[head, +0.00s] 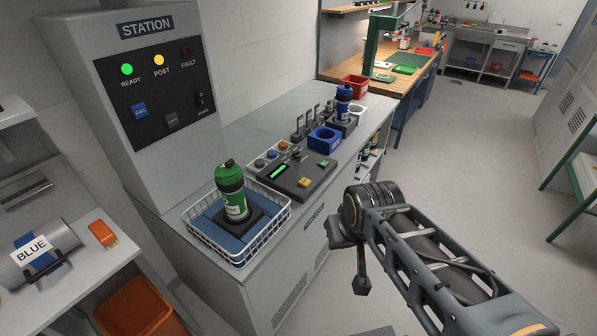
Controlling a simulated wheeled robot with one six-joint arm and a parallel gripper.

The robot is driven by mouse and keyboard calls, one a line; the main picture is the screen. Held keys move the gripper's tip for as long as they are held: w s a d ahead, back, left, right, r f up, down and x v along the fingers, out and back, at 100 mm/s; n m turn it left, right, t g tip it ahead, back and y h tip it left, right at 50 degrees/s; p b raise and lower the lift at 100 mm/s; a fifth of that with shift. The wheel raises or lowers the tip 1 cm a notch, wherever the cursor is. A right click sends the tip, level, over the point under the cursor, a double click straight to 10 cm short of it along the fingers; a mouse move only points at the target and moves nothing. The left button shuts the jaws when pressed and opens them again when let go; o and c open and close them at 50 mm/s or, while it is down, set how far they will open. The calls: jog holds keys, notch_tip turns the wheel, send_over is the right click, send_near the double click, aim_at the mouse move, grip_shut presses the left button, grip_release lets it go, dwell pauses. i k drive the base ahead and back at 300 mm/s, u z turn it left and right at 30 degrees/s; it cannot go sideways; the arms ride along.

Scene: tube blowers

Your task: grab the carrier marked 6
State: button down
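A green carrier (230,188) with a dark band and a pale label stands upright on a dark square base in a white wire basket (265,254) on the counter. A blue carrier (343,103) with a dark band stands on a dark block farther back on the counter. I cannot read a 6 on either one. My gripper (352,262) hangs in front of the counter, right of the basket and apart from both carriers. It is seen edge-on and its finger gap is unclear. No carrier shows in it.
The station cabinet (150,100) stands left. Several bottle-like items sit on shelves under the counter's far end.

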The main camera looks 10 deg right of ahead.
aim_at(238, 213)
jog(key=z, duration=1.4)
jog(key=i, duration=1.2)
jog(key=u, duration=4.8)
jog(key=i, duration=0.5)
jog(key=z, duration=0.1)
